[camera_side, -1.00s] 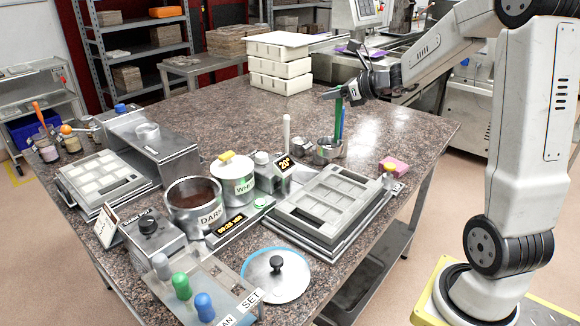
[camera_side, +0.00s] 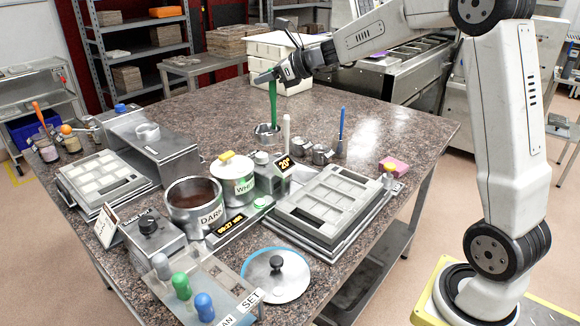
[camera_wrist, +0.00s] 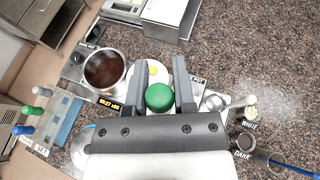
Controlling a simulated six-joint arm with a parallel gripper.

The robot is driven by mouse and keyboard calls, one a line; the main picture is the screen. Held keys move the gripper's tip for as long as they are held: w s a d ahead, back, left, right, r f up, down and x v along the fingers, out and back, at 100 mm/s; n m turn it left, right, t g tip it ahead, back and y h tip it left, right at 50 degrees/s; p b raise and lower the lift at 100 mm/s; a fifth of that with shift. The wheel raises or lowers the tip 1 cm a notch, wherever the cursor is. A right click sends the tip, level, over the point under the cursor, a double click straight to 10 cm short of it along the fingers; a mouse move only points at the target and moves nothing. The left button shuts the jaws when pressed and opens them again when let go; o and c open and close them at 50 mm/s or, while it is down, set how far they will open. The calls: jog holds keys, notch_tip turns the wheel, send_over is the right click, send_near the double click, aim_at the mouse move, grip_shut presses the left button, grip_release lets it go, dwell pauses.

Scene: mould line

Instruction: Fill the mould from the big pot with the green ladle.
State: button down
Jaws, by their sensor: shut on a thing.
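My gripper (camera_side: 268,77) is shut on the upper end of the green ladle (camera_side: 272,100). The ladle hangs roughly upright, its metal cup (camera_side: 266,133) behind the white pot; the cup's contents are not visible. In the wrist view the ladle's round green top (camera_wrist: 159,97) sits between my two fingers. The big pot marked DARK (camera_side: 207,214) stands open to the left and nearer the camera, with dark brown liquid in it, also in the wrist view (camera_wrist: 104,70). One grey mould (camera_side: 325,205) lies right of the pots; another (camera_side: 100,178) lies at the left.
A lidded WHITE pot (camera_side: 235,182) and a box with a display (camera_side: 281,172) stand close by. The blue ladle (camera_side: 341,125) stands upright near small metal cups (camera_side: 301,146). A glass lid (camera_side: 275,280) lies in front. The table's back middle is clear.

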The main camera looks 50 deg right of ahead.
jog(key=w+a+n+g+y, duration=0.15)
jog(key=w+a, duration=0.25)
jog(key=a, duration=0.6)
jog(key=w+a+n+y, duration=0.2)
jog(key=w+a, duration=0.2)
jog(key=a, duration=0.5)
jog(key=shift+w+a+f, duration=0.1)
jog(key=shift+a+f, duration=0.05)
jog(key=shift+f, duration=0.75)
jog(key=shift+a+f, duration=0.2)
jog(key=shift+f, duration=0.7)
jog(key=shift+w+a+f, duration=0.1)
jog(key=shift+a+f, duration=0.05)
jog(key=shift+f, duration=0.95)
notch_tip(320, 180, down, 11)
